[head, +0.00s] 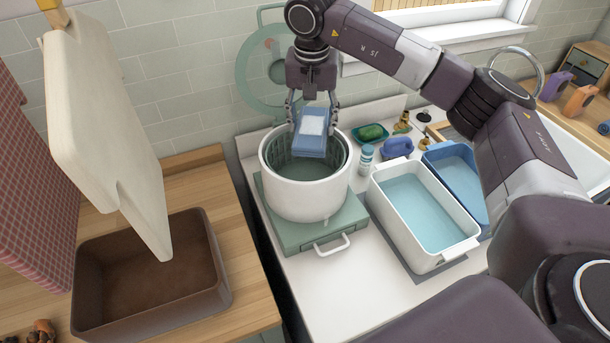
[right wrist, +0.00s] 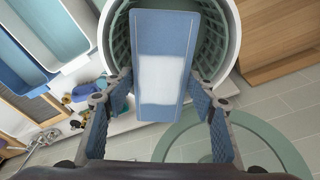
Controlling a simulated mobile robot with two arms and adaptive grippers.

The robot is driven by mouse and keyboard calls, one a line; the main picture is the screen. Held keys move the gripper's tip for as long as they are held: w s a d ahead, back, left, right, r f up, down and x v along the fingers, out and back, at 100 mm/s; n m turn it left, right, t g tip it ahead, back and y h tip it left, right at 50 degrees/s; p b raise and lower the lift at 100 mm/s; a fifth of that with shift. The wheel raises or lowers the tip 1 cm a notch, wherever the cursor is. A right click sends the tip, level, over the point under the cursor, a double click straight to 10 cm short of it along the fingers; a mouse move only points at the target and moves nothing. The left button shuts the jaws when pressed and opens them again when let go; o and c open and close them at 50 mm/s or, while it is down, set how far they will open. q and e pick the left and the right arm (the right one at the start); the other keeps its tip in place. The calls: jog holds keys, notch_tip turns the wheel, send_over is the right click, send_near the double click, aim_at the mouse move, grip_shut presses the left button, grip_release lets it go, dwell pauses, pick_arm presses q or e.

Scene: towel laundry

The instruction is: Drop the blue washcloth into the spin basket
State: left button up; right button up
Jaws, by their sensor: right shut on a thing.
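The blue washcloth (head: 311,145) is folded, with a white patch, and hangs over the opening of the spin basket. It also shows in the right wrist view (right wrist: 163,28), between the fingers. My right gripper (head: 312,113) is shut on the washcloth from above, and its fingertips show on either side of the cloth in the right wrist view (right wrist: 160,90). The spin basket (head: 283,197) is a white round tub with a green slotted inside, standing on a green base. The washcloth's lower end reaches about rim level or just inside; the exact depth is unclear. My left gripper is not in view.
The basket's round green lid (head: 247,66) stands open behind it. To the right are a white basin of water (head: 379,206) and a blue basin (head: 437,157). A bottle (head: 366,160) stands close to the basket. A brown bin (head: 220,262) sits on the left counter.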

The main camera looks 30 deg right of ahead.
jog(key=o, duration=1.3)
notch_tip(320, 180, up, 12)
jog(key=s+a, duration=0.1)
jog(key=shift+s, duration=0.25)
